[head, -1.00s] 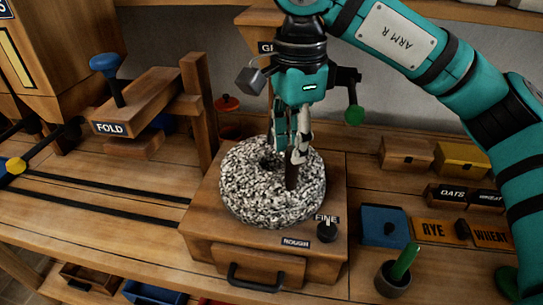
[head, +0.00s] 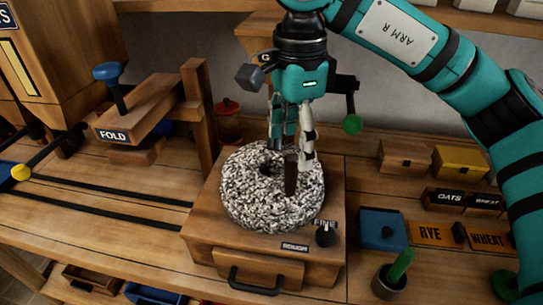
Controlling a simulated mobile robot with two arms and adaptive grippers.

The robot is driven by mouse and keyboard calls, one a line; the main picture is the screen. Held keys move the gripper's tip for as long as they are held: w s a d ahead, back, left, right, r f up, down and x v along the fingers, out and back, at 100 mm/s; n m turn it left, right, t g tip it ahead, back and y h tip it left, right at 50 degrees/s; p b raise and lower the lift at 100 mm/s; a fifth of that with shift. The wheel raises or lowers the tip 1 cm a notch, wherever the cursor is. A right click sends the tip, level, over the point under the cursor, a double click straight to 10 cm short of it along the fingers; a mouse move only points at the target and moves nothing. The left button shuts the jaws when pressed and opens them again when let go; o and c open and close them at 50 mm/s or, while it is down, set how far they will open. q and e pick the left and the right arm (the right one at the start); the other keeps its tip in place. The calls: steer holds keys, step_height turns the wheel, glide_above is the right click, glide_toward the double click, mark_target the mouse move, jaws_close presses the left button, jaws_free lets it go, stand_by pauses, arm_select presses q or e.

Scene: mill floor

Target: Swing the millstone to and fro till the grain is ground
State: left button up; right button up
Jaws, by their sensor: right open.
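The round speckled black-and-white millstone (head: 255,208) lies on top of the wooden mill box (head: 208,213). It has a hole near its middle and a dark upright handle (head: 290,180) towards its right side. My right gripper (head: 291,158) points down over the stone with its fingers spread. The fingers are on either side of the handle's top, and I cannot tell whether either touches it. A drawer (head: 285,268) with a black pull is shut in the box's front. No grain or flour shows. My left gripper is out of view.
To the right are a blue box (head: 383,229), RYE and WHEAT tags and a grey cup (head: 387,282). A FOLD lever press (head: 140,110) and a yellow-knobbed bar (head: 20,172) stand left.

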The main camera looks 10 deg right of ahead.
step_height(320, 180, up, 7)
steer(key=p, duration=0.5)
stand_by(0.3)
